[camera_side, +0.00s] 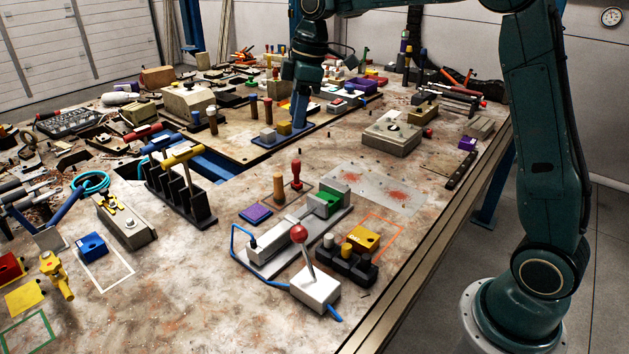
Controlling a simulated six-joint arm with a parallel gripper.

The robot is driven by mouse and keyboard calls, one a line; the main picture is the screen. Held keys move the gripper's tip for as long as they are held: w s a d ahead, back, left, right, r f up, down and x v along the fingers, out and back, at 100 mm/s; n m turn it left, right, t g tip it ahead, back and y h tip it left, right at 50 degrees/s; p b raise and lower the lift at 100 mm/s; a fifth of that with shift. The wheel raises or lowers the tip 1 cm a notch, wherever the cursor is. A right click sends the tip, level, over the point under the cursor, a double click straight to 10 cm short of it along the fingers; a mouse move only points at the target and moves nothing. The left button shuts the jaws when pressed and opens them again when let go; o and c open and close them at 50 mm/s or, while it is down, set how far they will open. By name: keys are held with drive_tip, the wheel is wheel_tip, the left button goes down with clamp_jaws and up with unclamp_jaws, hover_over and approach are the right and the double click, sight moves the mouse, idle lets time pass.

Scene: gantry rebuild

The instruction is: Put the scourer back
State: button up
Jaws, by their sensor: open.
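My gripper (301,88) is at the far side of the bench, upper middle of the side view, pointing down. It is open, though its fingers are small and hard to make out. It is above or just behind a blue base (285,136) carrying a grey block (267,134) and a yellow block (284,127). I cannot tell for sure which thing is the scourer. A flat purple pad (255,213) lies on the bench in the middle, and a green block (330,197) sits on a grey fixture right of it.
A red-knobbed lever box (315,289) stands at the front. A black rack (182,197) with a yellow-handled tool is left of centre. A grey box (391,136) stands at right.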

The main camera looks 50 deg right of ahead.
drive_tip(key=s+a+r+m+t, duration=0.1)
drive_tip(key=s+a+r+m, duration=0.2)
drive_tip(key=s, duration=0.5)
drive_tip(key=s+f+m+t, duration=0.1)
drive_tip(key=s+m, duration=0.2)
drive_tip(key=s, duration=0.8)
drive_tip(key=s+f+m+t+h, duration=0.1)
drive_tip(key=s+m, duration=0.3)
drive_tip(key=s, duration=0.8)
drive_tip(key=shift+s+d+f+t, duration=0.15)
drive_tip(key=shift+s+f+t, duration=0.15)
drive_tip(key=shift+f, duration=0.3)
